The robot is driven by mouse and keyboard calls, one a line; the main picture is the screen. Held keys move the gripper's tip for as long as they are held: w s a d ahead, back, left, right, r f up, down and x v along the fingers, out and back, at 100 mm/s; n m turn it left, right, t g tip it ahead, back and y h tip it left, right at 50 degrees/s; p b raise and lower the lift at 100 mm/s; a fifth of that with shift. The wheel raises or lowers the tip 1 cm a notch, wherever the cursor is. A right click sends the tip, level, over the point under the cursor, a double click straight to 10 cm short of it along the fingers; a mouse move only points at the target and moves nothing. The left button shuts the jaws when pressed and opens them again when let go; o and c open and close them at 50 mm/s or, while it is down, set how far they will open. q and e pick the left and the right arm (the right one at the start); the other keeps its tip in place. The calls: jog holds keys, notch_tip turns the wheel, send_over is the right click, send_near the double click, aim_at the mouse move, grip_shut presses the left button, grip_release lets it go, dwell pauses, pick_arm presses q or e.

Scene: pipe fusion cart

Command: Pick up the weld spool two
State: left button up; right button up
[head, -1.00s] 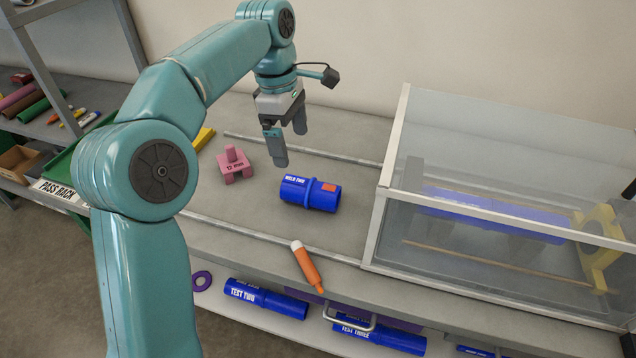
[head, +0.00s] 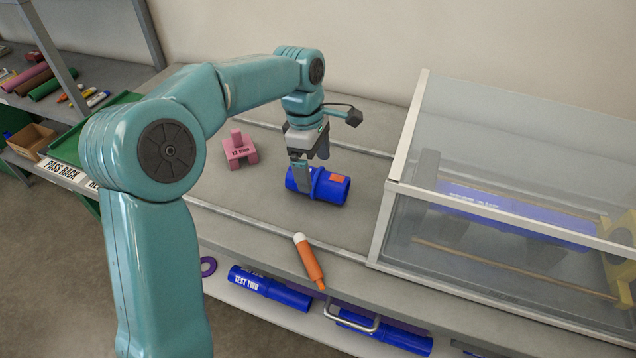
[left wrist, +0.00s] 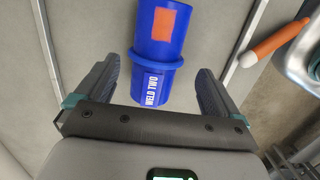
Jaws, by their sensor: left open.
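The weld spool two (head: 331,188) is a blue pipe piece with a raised collar and an orange patch, lying on the grey cart top. In the left wrist view the spool (left wrist: 158,52) shows its white "WELD TWO" label, and its labelled end lies between the two fingers. My left gripper (head: 312,172) is open over the spool's left end, with one finger in front of it in the head view. In the left wrist view the gripper (left wrist: 160,85) has a finger on each side of the spool, with gaps visible. My right gripper is not in view.
A clear-walled enclosure (head: 395,220) with a blue pipe inside stands right of the spool. A pink block (head: 240,154) sits to the left. An orange marker (head: 309,262) lies near the front edge. Blue test pipes (head: 268,288) lie on the shelf below.

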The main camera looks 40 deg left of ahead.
aim_at(317, 170)
pick_arm(q)
jog(key=f, duration=0.4)
jog(key=shift+w+d+f, duration=0.25)
jog(key=shift+f, duration=0.15)
jog(key=shift+w+f, duration=0.1)
jog(key=shift+f, duration=0.05)
jog(key=c, duration=1.1)
